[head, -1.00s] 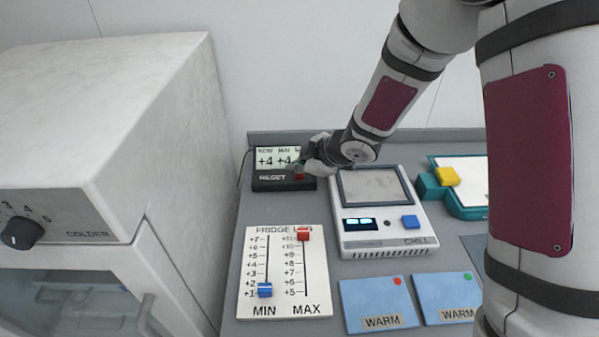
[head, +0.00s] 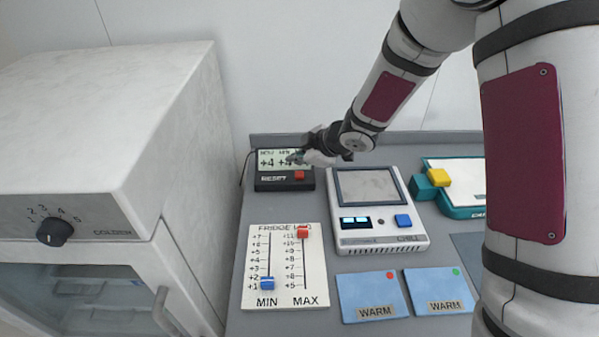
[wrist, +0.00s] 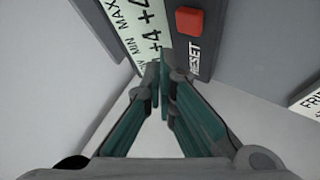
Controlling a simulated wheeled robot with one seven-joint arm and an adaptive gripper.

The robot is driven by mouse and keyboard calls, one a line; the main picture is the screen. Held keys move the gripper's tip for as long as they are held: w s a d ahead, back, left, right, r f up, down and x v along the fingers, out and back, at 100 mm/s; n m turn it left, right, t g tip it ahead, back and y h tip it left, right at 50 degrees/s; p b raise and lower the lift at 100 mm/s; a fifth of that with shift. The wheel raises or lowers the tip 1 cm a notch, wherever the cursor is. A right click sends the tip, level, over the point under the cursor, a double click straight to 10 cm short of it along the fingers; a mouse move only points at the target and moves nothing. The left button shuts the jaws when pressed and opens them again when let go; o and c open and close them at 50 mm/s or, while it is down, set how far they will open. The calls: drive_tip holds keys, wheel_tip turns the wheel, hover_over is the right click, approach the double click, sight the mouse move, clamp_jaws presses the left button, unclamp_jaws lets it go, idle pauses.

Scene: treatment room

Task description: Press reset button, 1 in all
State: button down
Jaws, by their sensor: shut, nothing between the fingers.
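The reset button (head: 299,175) is a small red square on the dark front strip of the display unit (head: 268,185), right of the word RESET. In the wrist view the button (wrist: 189,20) shows at the top, clear of my fingers. My gripper (head: 290,159) is shut and empty. In the head view it hangs in front of the display screen, just above the button, and hides the screen's right part. In the wrist view its fingertips (wrist: 160,70) meet beside the unit's screen. They look apart from the button.
A fridge (head: 105,130) with a dial stands at the left. A FRIDGE LOG slider board (head: 283,285) lies in front of the unit. A CHILL device (head: 375,235) is close on the right. Two blue WARM packs (head: 370,290) lie at the front. A teal holder (head: 425,187) is further right.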

sight(298, 176)
drive_tip(key=shift+r+p, duration=1.3)
drive_tip(key=shift+r, duration=0.3)
